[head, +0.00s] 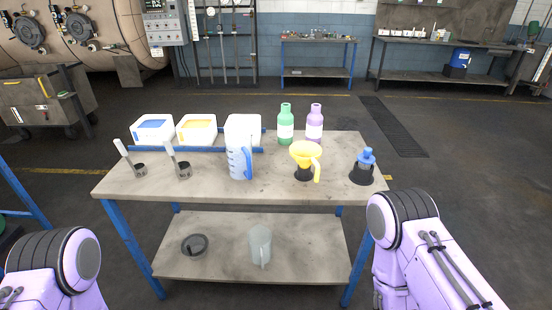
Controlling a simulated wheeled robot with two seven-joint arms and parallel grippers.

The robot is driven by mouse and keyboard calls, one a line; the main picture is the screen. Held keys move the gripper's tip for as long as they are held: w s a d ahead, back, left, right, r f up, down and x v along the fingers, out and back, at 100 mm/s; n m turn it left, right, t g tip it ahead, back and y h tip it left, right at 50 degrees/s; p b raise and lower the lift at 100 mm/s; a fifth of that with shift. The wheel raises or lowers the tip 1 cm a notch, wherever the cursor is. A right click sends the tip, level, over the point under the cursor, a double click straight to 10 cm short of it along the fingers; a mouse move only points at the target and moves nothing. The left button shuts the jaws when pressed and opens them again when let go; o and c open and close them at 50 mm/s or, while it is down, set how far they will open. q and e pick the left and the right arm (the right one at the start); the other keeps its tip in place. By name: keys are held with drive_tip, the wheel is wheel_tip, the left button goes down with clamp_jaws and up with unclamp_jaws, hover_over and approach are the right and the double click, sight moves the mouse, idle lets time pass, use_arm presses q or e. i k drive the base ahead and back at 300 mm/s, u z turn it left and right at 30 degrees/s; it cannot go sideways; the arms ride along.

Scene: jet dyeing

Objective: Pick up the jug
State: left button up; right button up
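A translucent measuring jug (236,166) with blue markings and a blue handle stands upright on the table top (215,192), near its middle. Its handle is on the right side. A second, grey jug (260,245) stands on the lower shelf (220,262). Neither gripper shows in the head view. Only purple parts of my arms show at the bottom left and bottom right, apart from the table.
Behind the jug is a white container (243,127). Two white tubs with blue (152,137) and yellow (197,141) contents stand left, near two scoops (137,169) (182,169). Right are green (286,125) and purple (314,130) bottles, a yellow funnel (306,150) and blue-capped item (364,160).

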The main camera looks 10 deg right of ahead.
sight(238, 146)
drive_tip(key=u, duration=1.8)
drive_tip(key=i, duration=2.45)
drive_tip(key=z, duration=2.8)
